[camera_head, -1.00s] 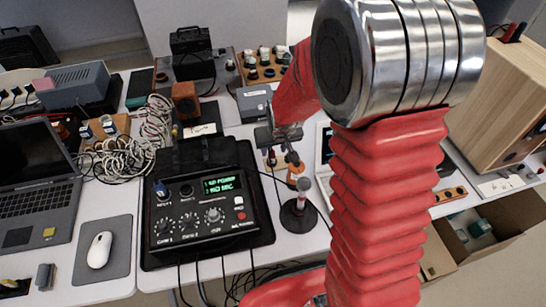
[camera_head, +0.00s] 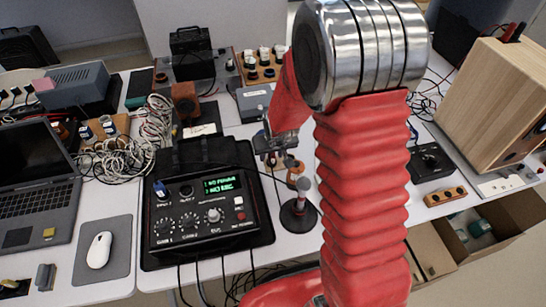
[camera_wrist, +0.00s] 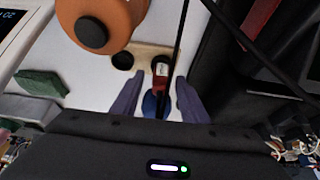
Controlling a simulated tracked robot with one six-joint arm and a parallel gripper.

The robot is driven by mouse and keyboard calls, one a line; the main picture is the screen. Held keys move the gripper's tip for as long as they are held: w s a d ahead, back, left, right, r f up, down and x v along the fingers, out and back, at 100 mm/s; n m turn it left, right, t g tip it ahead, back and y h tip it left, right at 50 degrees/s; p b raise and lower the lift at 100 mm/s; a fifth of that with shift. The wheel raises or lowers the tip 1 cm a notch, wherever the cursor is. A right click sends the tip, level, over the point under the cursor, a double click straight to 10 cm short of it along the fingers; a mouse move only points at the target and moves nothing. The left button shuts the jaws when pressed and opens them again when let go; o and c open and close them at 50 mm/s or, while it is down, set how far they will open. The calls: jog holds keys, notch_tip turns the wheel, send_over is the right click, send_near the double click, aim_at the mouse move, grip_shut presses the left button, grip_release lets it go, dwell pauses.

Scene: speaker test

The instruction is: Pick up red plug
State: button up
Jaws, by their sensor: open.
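The red plug (camera_wrist: 160,75), with a dark top, stands at a light wooden holder (camera_wrist: 143,54) in the wrist view, beyond and between my fingertips. A blue piece (camera_wrist: 152,104) lies nearer, also between the fingers. My gripper (camera_wrist: 158,95) is open, its two purple fingers on either side with a gap between them. I cannot tell whether either finger touches the plug. In the head view my gripper (camera_head: 276,146) is low over the white table, right of the black control box (camera_head: 205,208). The plug is not clear there.
An orange cylinder with a black cap (camera_wrist: 95,30) stands close left of the holder in the wrist view. A black cable (camera_wrist: 180,40) crosses near the plug. A microphone-like stand (camera_head: 299,214) is in front of my gripper. Tangled cables (camera_head: 110,155) lie at left.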

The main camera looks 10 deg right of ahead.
jog(key=shift+c, duration=0.4)
grip_shut()
dwell(0.4)
notch_tip(320, 180, up, 10)
jog(key=shift+r, duration=0.1)
dwell(0.5)
dwell(0.4)
jog(key=shift+w+d+r, duration=0.3)
jog(key=shift+r, duration=0.2)
jog(key=shift+s, duration=0.1)
